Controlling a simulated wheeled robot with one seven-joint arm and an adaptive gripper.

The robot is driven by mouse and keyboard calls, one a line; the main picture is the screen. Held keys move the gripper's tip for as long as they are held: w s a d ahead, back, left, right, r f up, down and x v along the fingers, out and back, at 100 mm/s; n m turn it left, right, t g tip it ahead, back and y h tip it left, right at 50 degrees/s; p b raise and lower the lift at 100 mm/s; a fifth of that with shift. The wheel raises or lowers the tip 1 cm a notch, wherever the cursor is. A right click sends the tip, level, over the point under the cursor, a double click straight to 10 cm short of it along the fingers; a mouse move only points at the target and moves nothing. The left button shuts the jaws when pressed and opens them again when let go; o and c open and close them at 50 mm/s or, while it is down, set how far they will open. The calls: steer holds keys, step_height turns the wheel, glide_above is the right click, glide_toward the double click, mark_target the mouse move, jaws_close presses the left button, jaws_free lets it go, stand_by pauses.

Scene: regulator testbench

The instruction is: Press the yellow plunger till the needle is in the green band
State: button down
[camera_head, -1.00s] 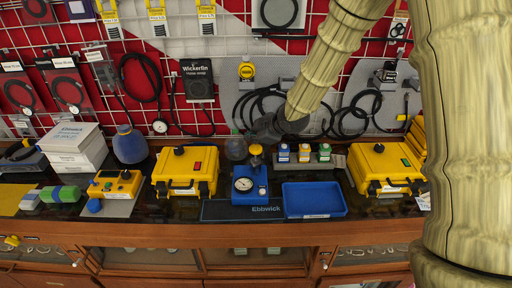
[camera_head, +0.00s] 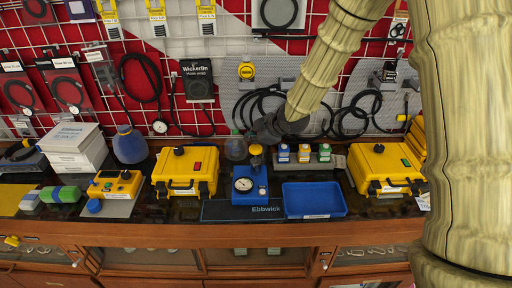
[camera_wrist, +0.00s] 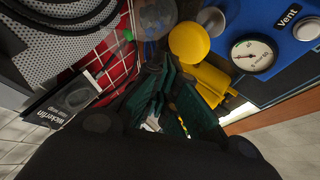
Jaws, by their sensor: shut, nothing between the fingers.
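The blue regulator bench (camera_head: 250,198) stands on the dark counter, with a round white gauge (camera_head: 244,184) on its front. The yellow plunger (camera_head: 256,150) rises at its back. In the wrist view the plunger's round yellow knob (camera_wrist: 189,42) is beside my fingers, and the gauge (camera_wrist: 253,55) is at upper right. The needle and any green band are too small to read surely. My gripper (camera_wrist: 176,102) is shut and empty. In the head view my dark gripper (camera_head: 264,131) is just above and behind the plunger; I cannot tell whether they touch.
A "Vent" button (camera_wrist: 307,29) is on the blue bench. Yellow cases stand left (camera_head: 187,174) and right (camera_head: 384,170). A wire grid with hanging hoses rises behind.

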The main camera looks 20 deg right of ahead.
mark_target(252, 147)
steer(key=shift+f+b, duration=1.1)
steer(key=shift+f, duration=0.9)
stand_by(2.1)
steer(key=shift+r, duration=0.15)
steer(key=shift+r+p, duration=1.55)
steer(key=shift+r, duration=0.35)
steer(key=shift+r+p, duration=1.9)
steer(key=shift+r, duration=0.6)
